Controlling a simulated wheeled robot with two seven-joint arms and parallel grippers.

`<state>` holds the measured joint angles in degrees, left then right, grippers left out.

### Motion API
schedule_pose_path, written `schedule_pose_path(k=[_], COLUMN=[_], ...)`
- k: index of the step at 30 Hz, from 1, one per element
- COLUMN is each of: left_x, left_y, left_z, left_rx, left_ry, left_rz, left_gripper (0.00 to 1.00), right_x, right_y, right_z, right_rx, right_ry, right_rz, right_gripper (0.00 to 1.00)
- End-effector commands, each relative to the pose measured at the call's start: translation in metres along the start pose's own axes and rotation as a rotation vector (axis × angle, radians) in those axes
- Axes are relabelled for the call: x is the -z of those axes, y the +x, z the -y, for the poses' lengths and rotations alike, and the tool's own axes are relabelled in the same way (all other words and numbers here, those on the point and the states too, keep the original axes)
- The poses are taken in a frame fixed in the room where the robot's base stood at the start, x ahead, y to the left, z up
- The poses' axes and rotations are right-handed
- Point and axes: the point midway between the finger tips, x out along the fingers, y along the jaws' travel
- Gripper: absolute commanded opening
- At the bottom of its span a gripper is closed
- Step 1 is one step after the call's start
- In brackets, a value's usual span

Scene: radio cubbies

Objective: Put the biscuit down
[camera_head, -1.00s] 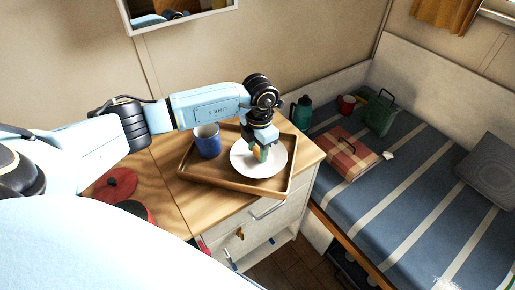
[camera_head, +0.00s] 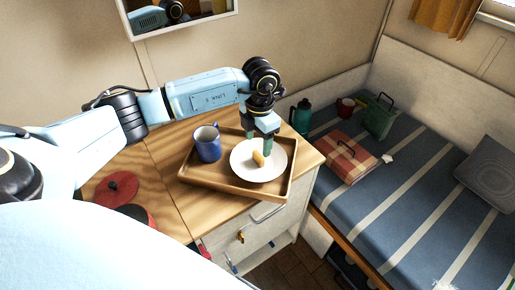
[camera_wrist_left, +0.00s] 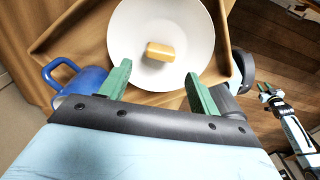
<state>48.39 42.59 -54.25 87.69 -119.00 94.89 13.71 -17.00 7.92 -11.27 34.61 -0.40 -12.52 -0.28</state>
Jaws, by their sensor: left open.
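The biscuit (camera_head: 259,159), a small golden-tan block, lies on the white plate (camera_head: 275,172). In the left wrist view the biscuit (camera_wrist_left: 159,51) rests near the middle of the plate (camera_wrist_left: 190,25), touching neither finger. My left gripper (camera_head: 262,145) is above the plate, just behind the biscuit in the head view. Its green fingers are spread wide and empty in the left wrist view (camera_wrist_left: 160,82). My right gripper (camera_wrist_left: 265,90) shows small at the right of the left wrist view; its jaw gap is too small to judge.
The plate sits on a wooden tray (camera_head: 228,182) with a blue mug (camera_head: 208,143) to its left. The tray is on a wooden-topped cabinet (camera_head: 174,160). A dark red lid (camera_head: 116,186) lies left. A striped bed (camera_head: 420,190) stands right, with several items on it.

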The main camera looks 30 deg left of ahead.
Motion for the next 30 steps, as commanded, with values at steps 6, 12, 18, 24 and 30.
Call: schedule_pose_path(k=[6,12,18,24,30], left_x=[0.000,0.000,0.001,-0.001,-0.019], left_y=[-0.045,-0.064,-0.067,-0.065,-0.047], left_z=[-0.001,0.000,0.000,0.003,0.074], left_rx=[-0.002,-0.001,0.000,0.010,0.261], left_ry=[0.000,0.001,0.000,0.004,0.074], left_rz=[0.002,0.000,-0.002,0.004,0.138], left_gripper=[0.62,0.62,0.62,0.62,0.62], right_x=[0.003,0.006,0.009,0.010,0.015], right_y=[-0.006,-0.008,-0.008,-0.008,-0.007], right_z=[0.010,0.010,0.009,0.009,0.007], right_rx=[0.013,0.013,0.012,0.012,0.010], right_ry=[0.005,0.006,0.006,0.006,0.006], right_rz=[-0.004,-0.011,-0.013,-0.015,-0.021], right_gripper=[0.28,0.28,0.28,0.28,0.28])
